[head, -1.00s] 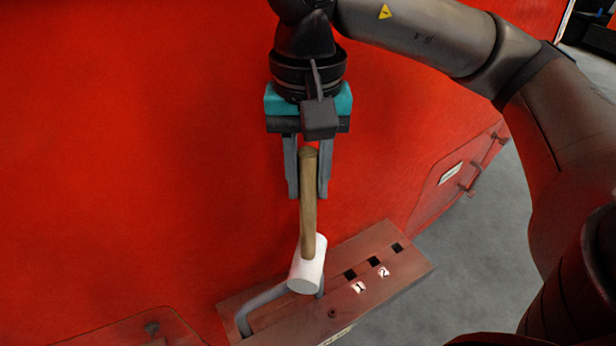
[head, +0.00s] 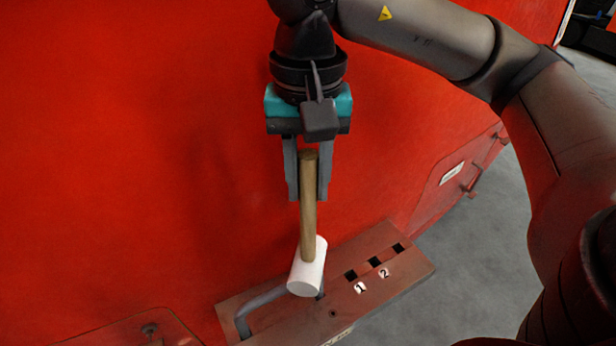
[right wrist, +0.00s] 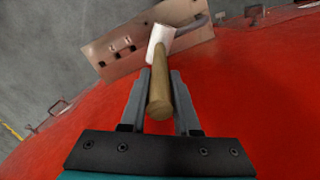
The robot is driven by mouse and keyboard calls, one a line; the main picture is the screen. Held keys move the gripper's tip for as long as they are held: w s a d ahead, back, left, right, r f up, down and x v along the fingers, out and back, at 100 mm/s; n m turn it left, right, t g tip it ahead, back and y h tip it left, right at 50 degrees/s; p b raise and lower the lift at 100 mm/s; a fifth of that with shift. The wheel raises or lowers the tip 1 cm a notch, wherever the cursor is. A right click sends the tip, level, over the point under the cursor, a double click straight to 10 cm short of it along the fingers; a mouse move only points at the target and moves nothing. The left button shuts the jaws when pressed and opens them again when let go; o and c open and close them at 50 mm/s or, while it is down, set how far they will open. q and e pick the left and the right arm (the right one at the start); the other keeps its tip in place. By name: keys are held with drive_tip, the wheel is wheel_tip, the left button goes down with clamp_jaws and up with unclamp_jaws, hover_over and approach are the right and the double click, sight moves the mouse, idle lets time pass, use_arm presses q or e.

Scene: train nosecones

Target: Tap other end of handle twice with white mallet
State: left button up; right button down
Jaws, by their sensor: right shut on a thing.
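The white mallet (head: 307,266) has a wooden handle and a white head. My right gripper (head: 308,196) is shut on its wooden handle, with the head hanging below the fingers. The mallet also shows in the right wrist view (right wrist: 160,44), its handle between the two fingers. The grey bent handle (head: 262,301) lies along a reddish-brown slotted plate (head: 385,291). The mallet head is in front of one end of the grey handle and partly hides it; I cannot tell whether they touch. My left gripper is not in view.
The plate has several dark square slots, with the labels 1 and 2 beside them. The large red body (head: 130,180) fills the left and middle behind the gripper. Grey floor (head: 480,270) lies open at the right. A red panel with a bolt (head: 150,330) is at the lower left.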

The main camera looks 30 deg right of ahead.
drive_tip(key=shift+s+a+f+b, duration=0.15)
drive_tip(key=shift+f+b, duration=0.25)
drive_tip(key=shift+b, duration=0.25)
idle(1.3)
drive_tip(key=shift+r, duration=0.15)
drive_tip(key=shift+r+p, duration=0.35)
drive_tip(key=shift+r, duration=0.35)
drive_tip(key=shift+f+b, duration=0.6)
drive_tip(key=shift+b, duration=0.05)
drive_tip(key=shift+f+b, duration=0.15)
drive_tip(key=shift+b, duration=0.2)
idle(1.4)
